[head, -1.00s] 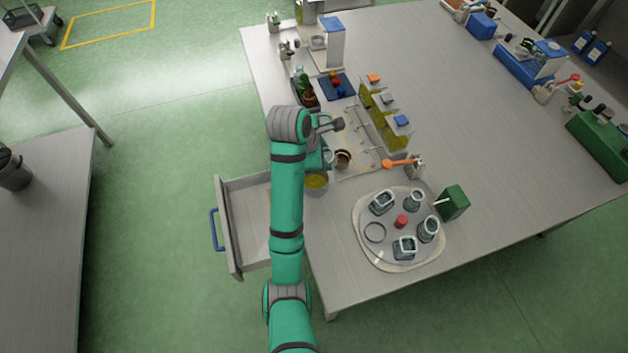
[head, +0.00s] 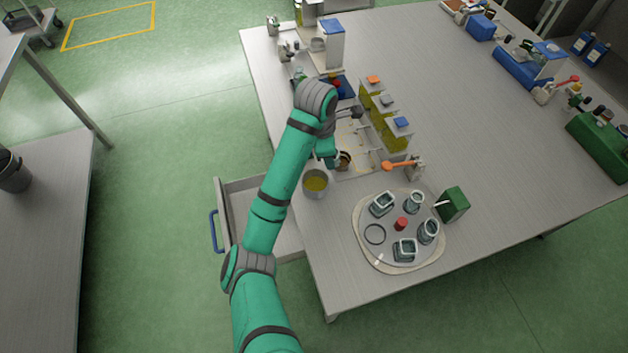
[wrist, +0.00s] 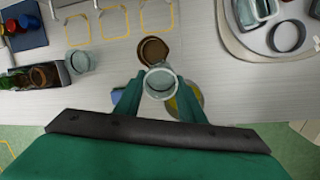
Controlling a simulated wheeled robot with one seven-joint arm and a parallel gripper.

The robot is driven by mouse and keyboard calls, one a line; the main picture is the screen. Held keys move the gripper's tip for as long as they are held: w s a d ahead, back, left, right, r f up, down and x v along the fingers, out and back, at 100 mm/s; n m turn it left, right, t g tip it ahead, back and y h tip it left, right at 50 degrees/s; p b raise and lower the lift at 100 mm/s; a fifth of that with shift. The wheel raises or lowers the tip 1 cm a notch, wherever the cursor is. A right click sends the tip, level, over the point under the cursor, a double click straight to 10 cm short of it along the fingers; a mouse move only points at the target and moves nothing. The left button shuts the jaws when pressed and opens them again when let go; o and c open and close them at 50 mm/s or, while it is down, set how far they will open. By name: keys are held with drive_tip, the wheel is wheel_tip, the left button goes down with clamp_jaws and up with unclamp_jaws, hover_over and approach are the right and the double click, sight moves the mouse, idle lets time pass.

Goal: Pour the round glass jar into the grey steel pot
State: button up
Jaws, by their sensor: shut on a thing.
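My gripper (wrist: 159,88) is shut on the round glass jar (wrist: 160,80), with one finger on each side of it in the wrist view. The jar's open rim faces the wrist camera, and I cannot tell how much is in it. The grey steel pot (head: 316,186) stands near the table's left edge with yellow-green liquid in it. In the wrist view the pot (wrist: 197,94) is partly hidden behind the jar and the right finger. In the head view my gripper (head: 330,160) is just above and right of the pot, largely covered by my arm.
A brown bowl (wrist: 153,49) is close beside the jar. A round tray (head: 362,243) with several square-topped jars stands to the right, near an orange spoon (head: 398,164). Several yellow oil containers (head: 392,134) stand behind. An open drawer (head: 229,222) juts out left.

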drive_tip(key=shift+w+d+f+g+y+b, duration=0.2)
drive_tip(key=shift+w+d+g+y+b, duration=0.1)
drive_tip(key=shift+w+d+g+y, duration=0.5)
drive_tip(key=shift+w+a, duration=0.1)
drive_tip(key=shift+a, duration=0.1)
drive_tip(key=shift+a, duration=0.1)
